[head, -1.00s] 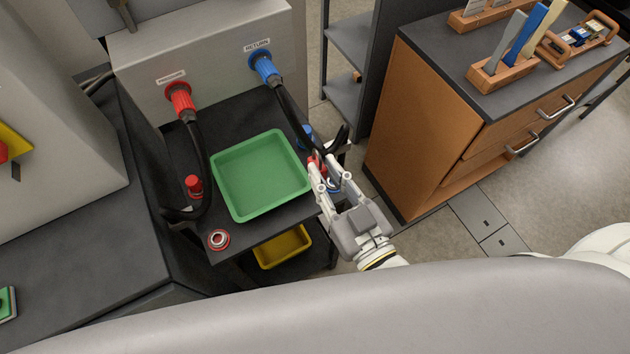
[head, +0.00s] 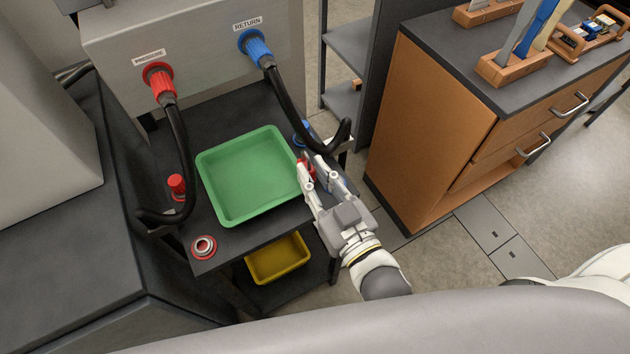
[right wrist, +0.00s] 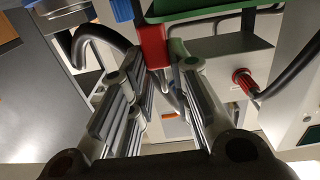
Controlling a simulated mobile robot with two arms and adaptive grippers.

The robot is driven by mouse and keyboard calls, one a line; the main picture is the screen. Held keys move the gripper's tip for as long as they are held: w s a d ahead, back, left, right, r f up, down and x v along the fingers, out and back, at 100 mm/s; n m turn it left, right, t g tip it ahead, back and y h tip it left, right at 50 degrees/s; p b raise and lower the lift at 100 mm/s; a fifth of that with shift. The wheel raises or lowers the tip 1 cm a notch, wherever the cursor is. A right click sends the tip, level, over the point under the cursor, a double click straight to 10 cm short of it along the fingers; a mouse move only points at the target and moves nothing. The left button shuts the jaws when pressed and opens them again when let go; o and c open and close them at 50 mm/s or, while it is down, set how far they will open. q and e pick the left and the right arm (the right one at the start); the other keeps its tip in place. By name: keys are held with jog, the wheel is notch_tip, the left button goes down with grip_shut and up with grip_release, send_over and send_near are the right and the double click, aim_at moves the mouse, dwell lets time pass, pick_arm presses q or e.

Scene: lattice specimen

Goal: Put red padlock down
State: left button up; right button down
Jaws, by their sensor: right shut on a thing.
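My right gripper (head: 316,166) is beside the right edge of the green tray (head: 221,207) in the head view. It is shut on the red padlock (head: 305,168), which is mostly hidden by the fingers there. In the right wrist view the padlock (right wrist: 152,46) shows as a red block between the fingertips (right wrist: 155,75), below the green tray (right wrist: 205,8) in the picture. I cannot tell whether the padlock touches the table. My left gripper is not in view.
The small dark table (head: 230,244) also bears a red cap (head: 176,183) and a red ring (head: 204,246). Black hoses hang from the red PRESSURE (head: 158,80) and blue RETURN (head: 254,47) fittings. A yellow bin (head: 277,260) is below. An orange cabinet (head: 423,110) stands right.

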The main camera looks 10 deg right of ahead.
jog(key=shift+r, duration=0.1)
jog(key=shift+f, duration=0.2)
jog(key=c, duration=1.3)
grip_release()
jog(key=shift+c, duration=0.2)
jog(key=shift+r, duration=0.15)
jog(key=shift+s+d, duration=0.1)
jog(key=shift+s, duration=0.4)
jog(key=b+v, duration=0.1)
jog(key=v, duration=1)
jog(key=shift+b, duration=0.35)
